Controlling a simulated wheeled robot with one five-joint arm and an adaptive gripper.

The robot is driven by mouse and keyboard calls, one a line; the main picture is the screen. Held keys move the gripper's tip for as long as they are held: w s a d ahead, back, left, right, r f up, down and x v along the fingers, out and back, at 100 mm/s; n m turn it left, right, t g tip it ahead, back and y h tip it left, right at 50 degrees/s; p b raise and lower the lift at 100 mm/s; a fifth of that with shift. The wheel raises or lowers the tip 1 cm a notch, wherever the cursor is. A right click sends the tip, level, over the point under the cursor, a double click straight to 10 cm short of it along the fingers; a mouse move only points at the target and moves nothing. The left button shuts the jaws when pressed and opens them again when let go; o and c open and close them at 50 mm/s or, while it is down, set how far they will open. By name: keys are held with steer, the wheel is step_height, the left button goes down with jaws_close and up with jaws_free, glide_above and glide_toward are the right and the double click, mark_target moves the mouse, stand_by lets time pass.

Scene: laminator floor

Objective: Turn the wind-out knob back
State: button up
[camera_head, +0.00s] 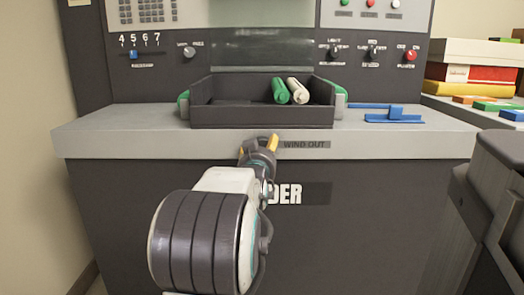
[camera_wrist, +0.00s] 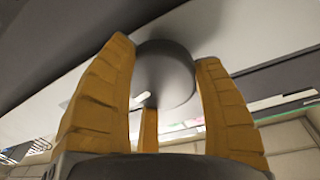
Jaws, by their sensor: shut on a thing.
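The wind-out knob (camera_wrist: 165,75) is a round dark grey knob held between the yellow fingers of my gripper (camera_wrist: 167,85) in the wrist view. A pale mark shows at its lower left edge. In the head view my gripper (camera_head: 258,146) is at the front edge of the machine's counter, just left of the "WIND OUT" label (camera_head: 304,144). My gripper and arm hide the knob there. The fingers close on it from both sides, and a third finger shows below it.
A dark tray (camera_head: 262,117) with a green roll (camera_head: 280,91) and a white roll (camera_head: 298,91) stands on the counter (camera_head: 110,135) behind my gripper. A blue piece (camera_head: 394,116) lies to its right. Other dials sit on the panel behind. Stacked boxes (camera_head: 470,75) stand far right.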

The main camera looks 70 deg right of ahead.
steer(key=shift+r, duration=0.45)
steer(key=shift+w+n+h, duration=0.15)
steer(key=shift+n+h, duration=0.25)
steer(key=shift+n, duration=2.5)
steer(key=o, duration=0.8)
steer(key=shift+w+a, duration=0.1)
steer(key=shift+w, duration=0.05)
steer(key=o, duration=0.4)
steer(key=shift+f, duration=0.25)
steer(key=v, duration=1.2)
steer(key=shift+r, duration=0.1)
